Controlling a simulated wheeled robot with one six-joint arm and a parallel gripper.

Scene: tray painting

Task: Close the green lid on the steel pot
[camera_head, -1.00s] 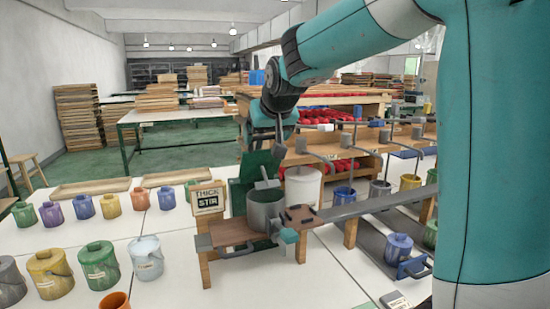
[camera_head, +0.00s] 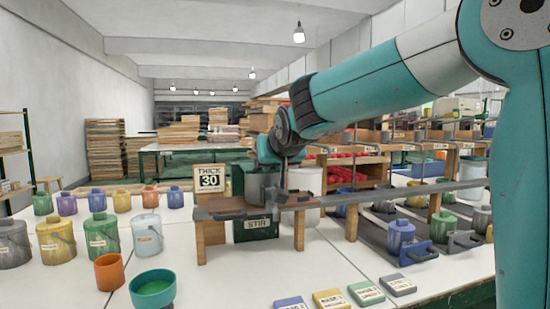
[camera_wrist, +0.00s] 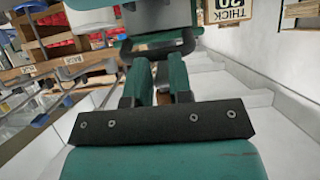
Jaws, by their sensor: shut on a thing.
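The steel pot (camera_head: 262,187) is a grey cylinder set in a low wooden stand. My gripper (camera_head: 284,163) is at the pot's top right, close to its rim, and is small and partly hidden in the head view. In the wrist view my gripper's (camera_wrist: 161,72) two teal fingers are shut on a dark bar handle (camera_wrist: 185,47). Green edging shows beyond the handle, seemingly the green lid, seen nearly edge-on.
A sign (camera_head: 211,181) reading THICK 30 stands behind the stand (camera_head: 218,211). A green panel (camera_head: 256,227) marked STIR is under the stand. A white bucket (camera_head: 305,182) stands close on the right. Colored pots line the left; an orange cup (camera_head: 109,272) and green bowl (camera_head: 153,290) are in front.

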